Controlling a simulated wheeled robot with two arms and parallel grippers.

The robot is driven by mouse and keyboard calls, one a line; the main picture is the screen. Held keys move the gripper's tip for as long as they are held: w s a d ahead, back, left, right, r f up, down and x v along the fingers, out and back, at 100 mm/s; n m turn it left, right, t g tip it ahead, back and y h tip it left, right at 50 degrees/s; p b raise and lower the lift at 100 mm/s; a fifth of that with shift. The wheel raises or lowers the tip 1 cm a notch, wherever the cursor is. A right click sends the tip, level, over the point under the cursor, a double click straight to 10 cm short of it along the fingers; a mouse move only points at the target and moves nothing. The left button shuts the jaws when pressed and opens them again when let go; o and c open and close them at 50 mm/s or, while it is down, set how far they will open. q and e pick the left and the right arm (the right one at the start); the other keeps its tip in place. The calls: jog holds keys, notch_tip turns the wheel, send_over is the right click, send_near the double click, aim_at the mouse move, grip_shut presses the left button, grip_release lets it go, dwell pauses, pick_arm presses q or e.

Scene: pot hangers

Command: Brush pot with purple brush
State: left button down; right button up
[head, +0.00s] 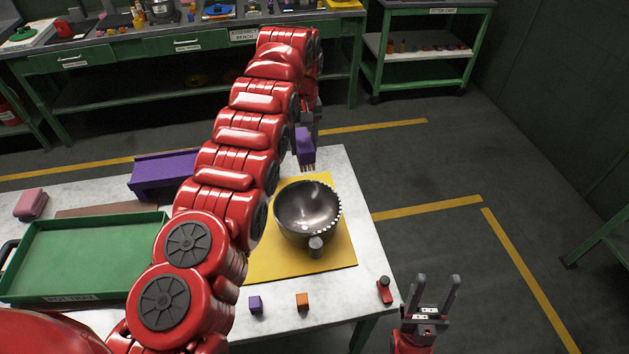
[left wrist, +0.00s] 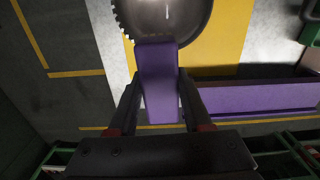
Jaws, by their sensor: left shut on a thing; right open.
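The dark metal pot (head: 308,213) stands on a yellow mat (head: 262,268) on the white table, its handle toward the front. Its rim looks toothed on the right side. My left gripper (head: 306,128) is shut on the purple brush (head: 305,147) and holds it above the pot's far edge, bristles down. In the left wrist view the brush (left wrist: 160,85) sits between the fingers and its end overlaps the edge of the pot (left wrist: 178,18); I cannot tell whether they touch. My right gripper (head: 436,298) is open and empty, beyond the table's right front corner.
A purple holder (head: 160,176) stands at the back left of the table. A green tray (head: 80,255) lies at the left. A purple cube (head: 255,304), an orange cube (head: 302,301) and a small red object (head: 384,291) lie along the front edge.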

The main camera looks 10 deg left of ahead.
pick_arm(q)
jog(key=shift+r+p, duration=2.8)
jog(key=shift+r, duration=0.25)
jog(key=shift+f, duration=0.1)
jog(key=shift+f, duration=0.1)
